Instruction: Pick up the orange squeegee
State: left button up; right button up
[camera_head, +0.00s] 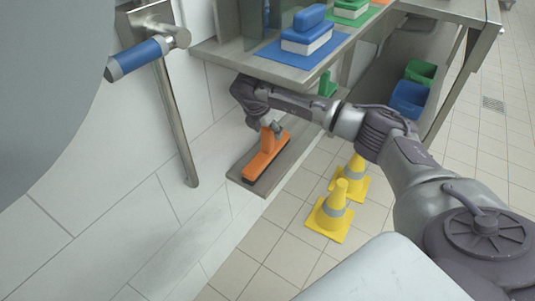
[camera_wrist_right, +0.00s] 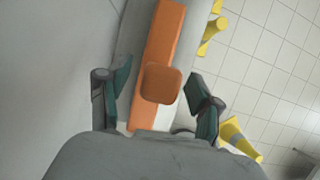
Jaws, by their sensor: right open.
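The orange squeegee (camera_head: 265,157) rests on the low grey shelf (camera_head: 292,158) near the wall in the head view, its handle stub pointing up. In the right wrist view the squeegee (camera_wrist_right: 160,84) lies lengthwise, with its squarish handle end facing the camera. My right gripper (camera_head: 272,131) is at the top of the handle in the head view. In the right wrist view its two fingers (camera_wrist_right: 157,88) are spread, one on each side of the handle with gaps between. My left gripper is not in view.
An upper steel shelf (camera_head: 225,55) holds brushes on coloured mats, above my right arm. Yellow cones (camera_head: 331,212) stand on the tiled floor right of the low shelf. Blue and green bins (camera_head: 410,98) sit further right. A pipe with a blue grip (camera_head: 140,58) is at left.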

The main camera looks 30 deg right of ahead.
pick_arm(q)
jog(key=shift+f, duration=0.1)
pick_arm(e)
jog(key=shift+f, duration=0.1)
grip_shut()
dwell(0.4)
jog(key=shift+r, duration=0.5)
jog(key=p+v, duration=0.1)
jog(key=v, duration=0.1)
jog(key=shift+r, duration=0.35)
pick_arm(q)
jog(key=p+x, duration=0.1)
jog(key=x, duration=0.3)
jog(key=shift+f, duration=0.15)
pick_arm(e)
jog(key=s+a, duration=0.3)
jog(key=a, duration=0.5)
jog(key=s+a, duration=0.4)
jog(key=a, duration=0.3)
jog(key=shift+a, duration=0.35)
